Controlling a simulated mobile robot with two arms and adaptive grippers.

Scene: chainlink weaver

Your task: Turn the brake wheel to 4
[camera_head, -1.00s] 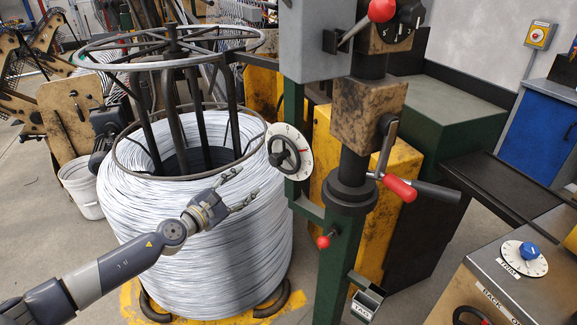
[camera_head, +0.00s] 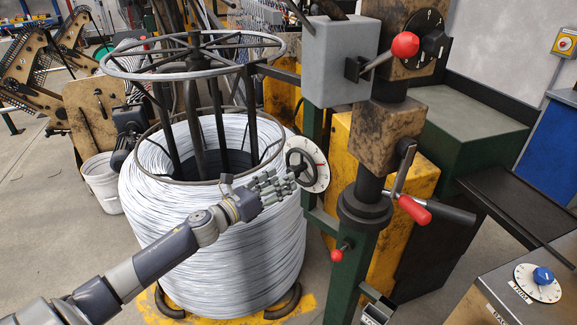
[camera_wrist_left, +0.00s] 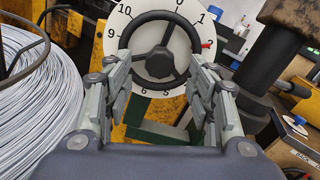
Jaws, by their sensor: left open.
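The brake wheel (camera_head: 300,170) is a small black handwheel on a round white dial (camera_head: 317,183), mounted on a green post beside the wire coil. In the left wrist view the black wheel (camera_wrist_left: 160,64) has three spokes, and the white dial (camera_wrist_left: 112,70) shows numbers around its rim. A red mark (camera_wrist_left: 208,44) sits at the dial's right, just below the 1. My left gripper (camera_head: 285,183) is open at the wheel's near side. In the wrist view its fingers (camera_wrist_left: 162,88) stand on either side of the wheel's lower part. I cannot tell whether they touch it. My right gripper is out of view.
A large white wire coil (camera_head: 215,245) stands close to my left arm. A red-handled crank (camera_head: 414,209) and a red-knobbed lever (camera_head: 404,45) project from the machine column to the right. A blue-knobbed dial (camera_head: 543,276) is on a box at lower right.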

